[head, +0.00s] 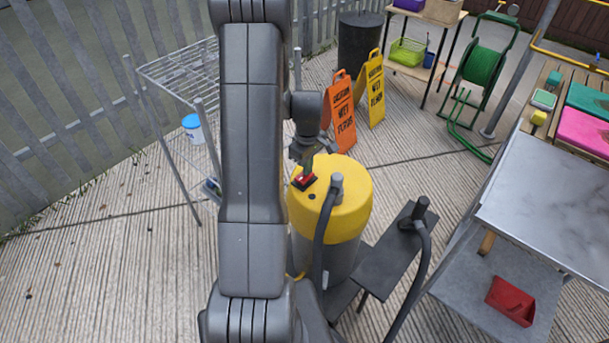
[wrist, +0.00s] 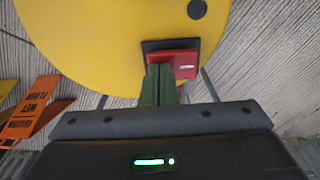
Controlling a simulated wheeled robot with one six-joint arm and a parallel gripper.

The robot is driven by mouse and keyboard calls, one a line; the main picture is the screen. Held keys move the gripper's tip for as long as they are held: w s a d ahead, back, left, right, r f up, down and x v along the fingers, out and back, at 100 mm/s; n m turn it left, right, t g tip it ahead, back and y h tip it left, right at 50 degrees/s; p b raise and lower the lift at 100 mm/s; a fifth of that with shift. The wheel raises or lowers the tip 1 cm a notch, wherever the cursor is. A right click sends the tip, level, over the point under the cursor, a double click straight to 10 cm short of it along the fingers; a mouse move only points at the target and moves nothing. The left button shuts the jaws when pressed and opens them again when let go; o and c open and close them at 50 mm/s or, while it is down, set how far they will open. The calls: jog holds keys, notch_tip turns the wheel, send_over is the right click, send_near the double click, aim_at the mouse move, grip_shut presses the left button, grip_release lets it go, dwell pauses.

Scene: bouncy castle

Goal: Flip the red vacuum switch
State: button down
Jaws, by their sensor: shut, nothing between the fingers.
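The vacuum (head: 345,215) stands upright on the deck, with a yellow lid and a grey drum. Its red switch (head: 304,181) sits in a black plate on the left part of the lid. In the wrist view the red switch (wrist: 173,62) shows just beyond my fingertips, on the yellow lid (wrist: 95,40). My gripper (head: 305,172) is shut and empty, with its green fingers pointing down at the switch. In the wrist view the fingertips (wrist: 160,70) overlap the near edge of the switch. I cannot tell whether they touch it.
Orange (head: 340,110) and yellow (head: 371,85) wet floor signs stand behind the vacuum. A wire rack (head: 178,65) is at left. A dark hose (head: 322,235) rises from the lid.

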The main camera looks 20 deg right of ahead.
jog(key=shift+r+p, duration=2.25)
jog(key=shift+r, duration=1.25)
jog(key=shift+f, duration=0.15)
jog(key=shift+f+b, duration=2.3)
jog(key=shift+f, duration=1.2)
jog(key=shift+r, duration=0.15)
